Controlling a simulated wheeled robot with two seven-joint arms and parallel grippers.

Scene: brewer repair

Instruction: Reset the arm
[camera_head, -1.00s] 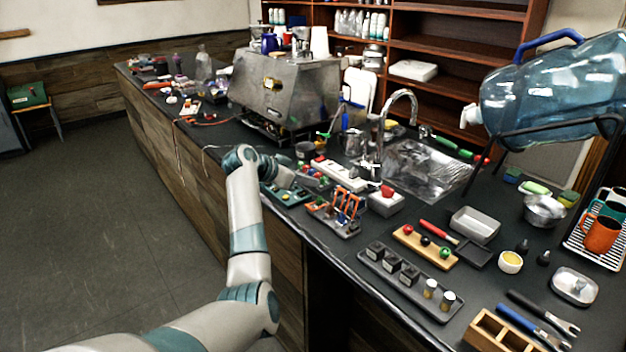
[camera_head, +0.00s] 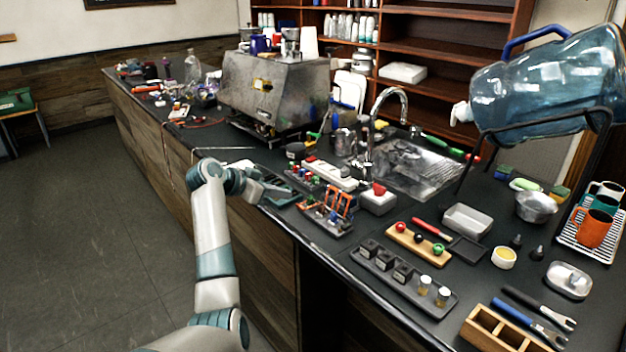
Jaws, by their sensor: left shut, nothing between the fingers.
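My left arm comes in from the bottom left and bends at the counter's front edge. My right gripper is not in view.
The steel brewer (camera_head: 272,90) stands farther back on the counter. The sink (camera_head: 415,167), a white power strip (camera_head: 330,174) and a tray of dark blocks (camera_head: 403,277) lie to the right. The floor at left is clear.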

